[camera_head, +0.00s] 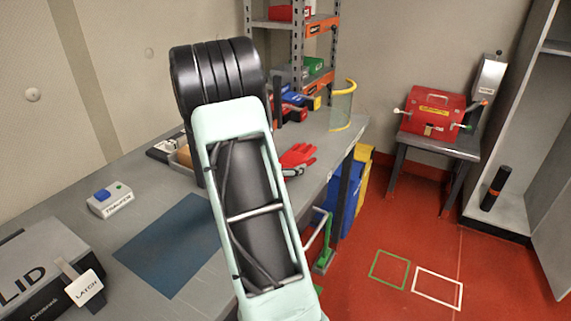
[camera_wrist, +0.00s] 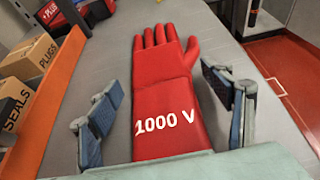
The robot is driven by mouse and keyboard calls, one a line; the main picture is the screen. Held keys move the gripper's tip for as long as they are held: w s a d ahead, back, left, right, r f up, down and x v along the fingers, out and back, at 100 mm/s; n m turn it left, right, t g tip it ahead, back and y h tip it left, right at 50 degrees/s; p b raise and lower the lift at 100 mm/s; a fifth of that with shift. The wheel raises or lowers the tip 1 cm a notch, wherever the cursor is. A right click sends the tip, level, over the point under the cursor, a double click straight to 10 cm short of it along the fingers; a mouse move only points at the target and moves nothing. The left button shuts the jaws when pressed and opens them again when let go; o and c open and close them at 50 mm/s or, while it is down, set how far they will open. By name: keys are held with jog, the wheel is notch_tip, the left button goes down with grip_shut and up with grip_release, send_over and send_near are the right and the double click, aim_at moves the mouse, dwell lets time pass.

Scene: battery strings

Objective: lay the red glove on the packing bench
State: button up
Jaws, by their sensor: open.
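The red glove (camera_head: 297,157) lies on a long grey bench (camera_head: 150,182) in the head view, just right of my arm. In the wrist view the glove (camera_wrist: 165,85) lies flat, fingers pointing away, with "1000 V" on its cuff. My gripper (camera_wrist: 166,102) is open, one finger on each side of the glove, with gaps on both sides. Whether the fingers reach down to the bench top is unclear. No label shows which surface is the packing bench.
An orange shelf edge (camera_wrist: 58,95) with SEALS and PLUGS boxes stands left of the gripper. A blue mat (camera_head: 175,245), a switch box (camera_head: 110,199) and a LID case (camera_head: 45,270) are on the bench. A clear curved shield (camera_head: 342,105) stands beyond the glove. Red floor lies right.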

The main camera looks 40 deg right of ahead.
jog(key=v, duration=1.1)
jog(key=shift+a+r, duration=0.15)
jog(key=shift+a, duration=0.1)
